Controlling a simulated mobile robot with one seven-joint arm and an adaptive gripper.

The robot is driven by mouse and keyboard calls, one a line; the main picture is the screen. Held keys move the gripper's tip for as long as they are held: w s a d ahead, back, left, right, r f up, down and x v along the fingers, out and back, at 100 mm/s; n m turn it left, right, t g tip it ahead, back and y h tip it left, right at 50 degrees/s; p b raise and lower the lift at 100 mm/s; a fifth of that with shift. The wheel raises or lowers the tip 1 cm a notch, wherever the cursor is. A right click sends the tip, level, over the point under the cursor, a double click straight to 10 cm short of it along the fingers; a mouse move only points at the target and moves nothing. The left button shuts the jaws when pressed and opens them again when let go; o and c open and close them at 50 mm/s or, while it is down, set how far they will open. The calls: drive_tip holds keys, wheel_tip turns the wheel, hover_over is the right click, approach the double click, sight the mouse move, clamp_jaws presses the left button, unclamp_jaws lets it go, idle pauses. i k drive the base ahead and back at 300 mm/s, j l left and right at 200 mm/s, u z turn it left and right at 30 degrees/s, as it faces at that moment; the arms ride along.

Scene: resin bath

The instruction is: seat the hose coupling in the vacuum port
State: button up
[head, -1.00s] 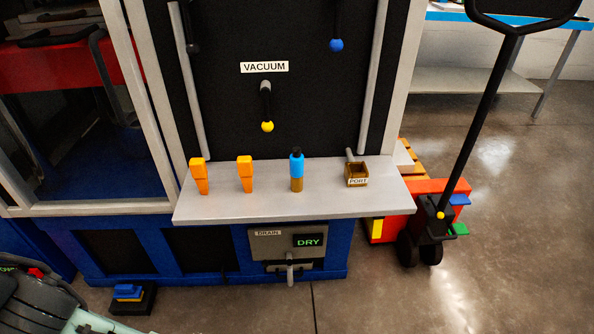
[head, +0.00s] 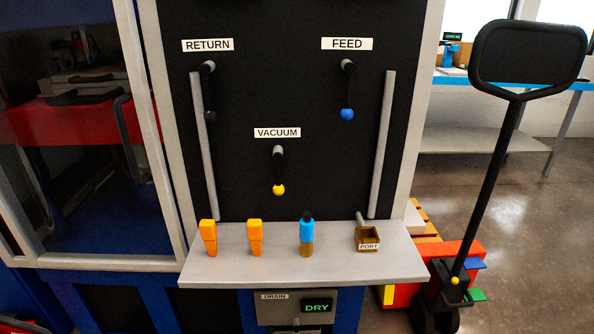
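The likely hose coupling (head: 307,234) is a blue piece with a black top and a brown-gold lower part, standing upright on the grey shelf (head: 290,270). The port (head: 368,239) is a small brown open-topped box labelled PORT, to the right of the coupling and apart from it. A short grey pipe stub rises at its back left. The port's inside is dark and hard to make out. My gripper is not in this view.
Two orange pieces (head: 255,237) stand left of the coupling. Above, a black panel carries the yellow-tipped VACUUM lever (head: 279,172), the blue-tipped FEED lever (head: 347,94) and the black RETURN lever (head: 209,90). The drain display (head: 317,306) reads DRY. A pallet jack (head: 490,170) stands right.

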sight(277, 77)
drive_tip(key=i+j+z, duration=0.15)
drive_tip(key=z, duration=0.25)
drive_tip(key=i+j+z, duration=0.15)
drive_tip(key=j+z, duration=0.6)
drive_tip(key=i, duration=0.05)
